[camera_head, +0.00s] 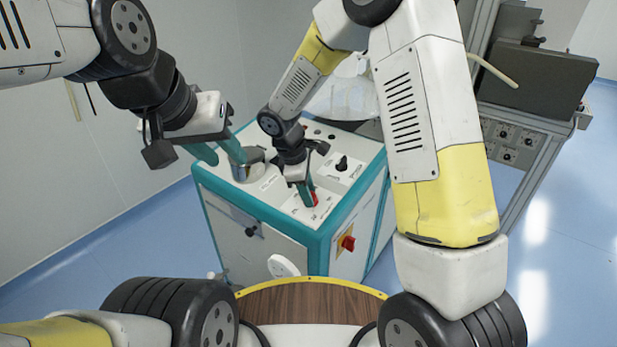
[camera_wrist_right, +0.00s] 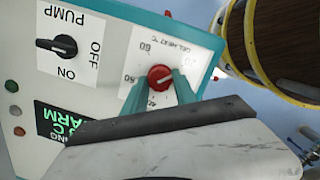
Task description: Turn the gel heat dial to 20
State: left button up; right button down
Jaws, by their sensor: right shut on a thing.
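The gel heat dial (camera_wrist_right: 159,76) is a red round knob on a white plate marked "GEL HEAT °C". My right gripper (camera_wrist_right: 160,88) is shut on the dial, one teal finger on each side. In the head view the red dial (camera_head: 314,200) shows beside the right gripper's fingertips (camera_head: 306,197). My left gripper (camera_head: 228,157) is open, its teal fingers apart, near a metal pot (camera_head: 249,168) on the machine top.
A black pump knob (camera_wrist_right: 62,46) marked ON and OFF sits on the same panel. A red switch on a yellow plate (camera_head: 347,243) is on the machine's side. A grey machine (camera_head: 530,85) stands at right.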

jog(key=c, duration=1)
grip_release()
jog(key=shift+r, duration=0.1)
jog(key=w+v, duration=0.1)
jog(key=v, duration=0.6)
jog(key=shift+s+r, duration=0.35)
jog(key=shift+s, duration=0.15)
